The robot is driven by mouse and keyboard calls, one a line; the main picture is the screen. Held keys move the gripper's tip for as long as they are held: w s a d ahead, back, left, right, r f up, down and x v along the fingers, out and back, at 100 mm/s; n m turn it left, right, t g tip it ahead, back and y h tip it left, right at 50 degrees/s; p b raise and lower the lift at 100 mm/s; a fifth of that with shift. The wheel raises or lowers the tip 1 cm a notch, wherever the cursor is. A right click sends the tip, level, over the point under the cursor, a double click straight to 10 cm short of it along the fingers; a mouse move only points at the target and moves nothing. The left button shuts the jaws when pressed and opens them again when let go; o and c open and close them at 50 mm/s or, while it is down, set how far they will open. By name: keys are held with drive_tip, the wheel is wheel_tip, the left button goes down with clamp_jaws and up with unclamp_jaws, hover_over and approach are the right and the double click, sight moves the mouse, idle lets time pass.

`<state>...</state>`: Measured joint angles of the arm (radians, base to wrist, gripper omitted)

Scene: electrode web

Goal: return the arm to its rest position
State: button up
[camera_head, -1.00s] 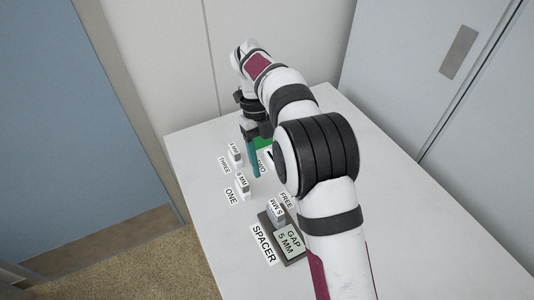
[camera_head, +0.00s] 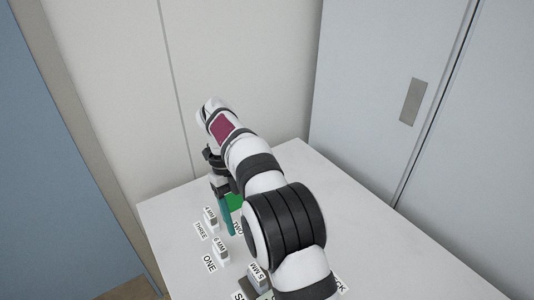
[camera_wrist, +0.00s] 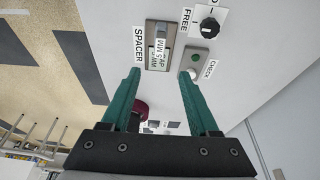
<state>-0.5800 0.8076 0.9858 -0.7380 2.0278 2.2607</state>
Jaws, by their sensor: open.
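My gripper (camera_head: 227,212) hangs at the end of my arm over the left part of the white table, close to the labels THREE and TWO. In the wrist view its two teal fingers (camera_wrist: 157,85) are spread apart, with nothing held between them. My arm reaches across the table, bent, and hides part of the table top.
Small blocks marked 4 MM (camera_head: 211,218) and 6 MM (camera_head: 220,250) stand at the table's left. The wrist view shows the SPACER fixture (camera_wrist: 160,34), a black knob (camera_wrist: 210,28) and a green button (camera_wrist: 194,59). A wall and grey cabinets stand behind.

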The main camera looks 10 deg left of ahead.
drive_tip(key=s+d+r+n+y, duration=0.1)
drive_tip(key=s+d+r+n, duration=0.3)
drive_tip(key=s+d+n, duration=0.3)
drive_tip(key=s+d+r+n+y, duration=0.2)
drive_tip(key=s+d+r+n, duration=0.25)
drive_tip(key=d, duration=0.35)
drive_tip(key=s+d+f+n+t, duration=0.1)
drive_tip(key=s+d+f+n, duration=0.1)
drive_tip(key=s+n, duration=0.3)
drive_tip(key=s+d+f+n+t+y, duration=0.1)
drive_tip(key=s+d+f+n, duration=0.2)
drive_tip(key=s, duration=0.6)
drive_tip(key=shift+f+n, duration=0.8)
drive_tip(key=shift+n, duration=0.15)
